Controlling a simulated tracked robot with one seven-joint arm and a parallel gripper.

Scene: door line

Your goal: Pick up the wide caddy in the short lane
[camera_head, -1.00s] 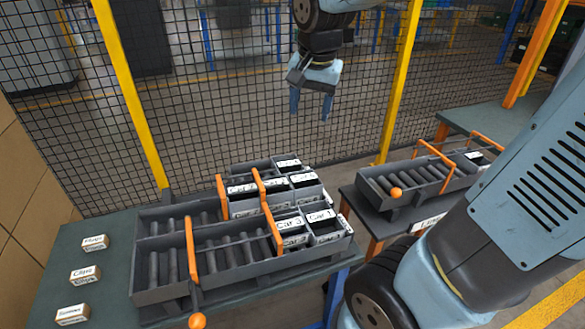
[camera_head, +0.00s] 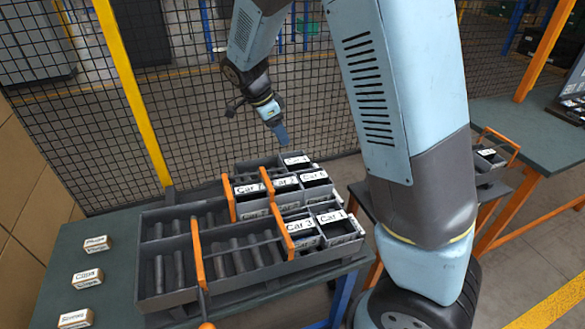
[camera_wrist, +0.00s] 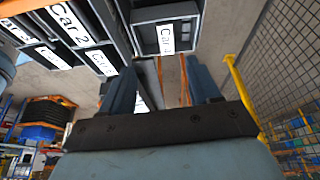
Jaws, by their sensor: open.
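The roller rack on the left table has several lanes side by side. The back lane (camera_head: 252,166) is the shortest; a dark caddy with a white label (camera_head: 297,160) stands at its right end. In the wrist view one labelled caddy (camera_wrist: 165,15) lies ahead, just above and between the fingers, apart from the others; its label is hard to read. My gripper (camera_head: 279,134) is open and empty, pointing down above and behind the back lane. Its two fingers also show in the wrist view (camera_wrist: 162,82), with nothing between them. Caddy widths are hard to compare.
Labelled caddies such as Car 2 (camera_head: 286,182) and Car 3 (camera_head: 299,226) fill the right ends of the nearer lanes. Orange gate bars (camera_head: 198,254) cross the lanes. A mesh fence (camera_head: 200,130) stands behind. Small labelled blocks (camera_head: 88,278) lie at the left.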

